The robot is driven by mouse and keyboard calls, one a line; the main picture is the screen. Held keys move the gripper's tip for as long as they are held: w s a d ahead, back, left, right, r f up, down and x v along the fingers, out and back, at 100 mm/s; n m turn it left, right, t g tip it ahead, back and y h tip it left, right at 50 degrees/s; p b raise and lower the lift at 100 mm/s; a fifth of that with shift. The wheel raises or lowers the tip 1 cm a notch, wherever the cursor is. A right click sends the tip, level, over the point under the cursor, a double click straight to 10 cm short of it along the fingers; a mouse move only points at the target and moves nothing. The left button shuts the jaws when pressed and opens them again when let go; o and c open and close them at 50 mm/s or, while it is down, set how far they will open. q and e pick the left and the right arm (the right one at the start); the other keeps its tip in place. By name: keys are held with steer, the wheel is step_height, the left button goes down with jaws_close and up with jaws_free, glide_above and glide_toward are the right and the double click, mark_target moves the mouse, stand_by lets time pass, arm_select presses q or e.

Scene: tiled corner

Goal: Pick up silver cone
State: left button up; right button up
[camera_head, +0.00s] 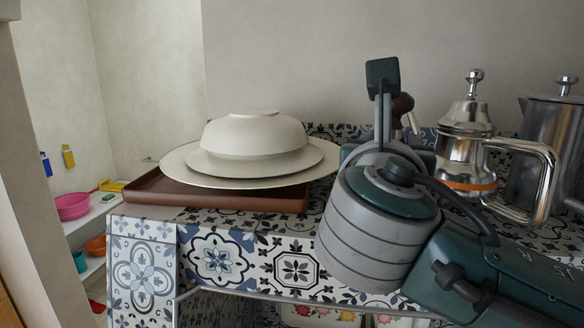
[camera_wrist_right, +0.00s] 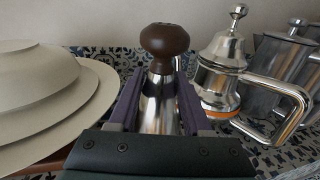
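The silver cone (camera_wrist_right: 160,108) stands upright in the right wrist view, shiny, with a dark brown round knob on top. It is between the two fingers of my right gripper (camera_wrist_right: 160,75). The fingers look spread on either side of it; whether one touches it cannot be told. In the head view the cone's brown knob (camera_head: 402,103) peeks out behind my right gripper (camera_head: 384,100), which hides most of the cone. My left gripper is not in view.
A silver coffee pot (camera_head: 466,150) with a large handle stands close to the right. A metal canister (camera_head: 545,145) is beyond it. On the left, stacked cream dishes (camera_head: 255,135) sit on a brown tray (camera_head: 160,196). The counter is patterned tile (camera_head: 215,258).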

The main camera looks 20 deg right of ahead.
jaws_close()
stand_by(0.4)
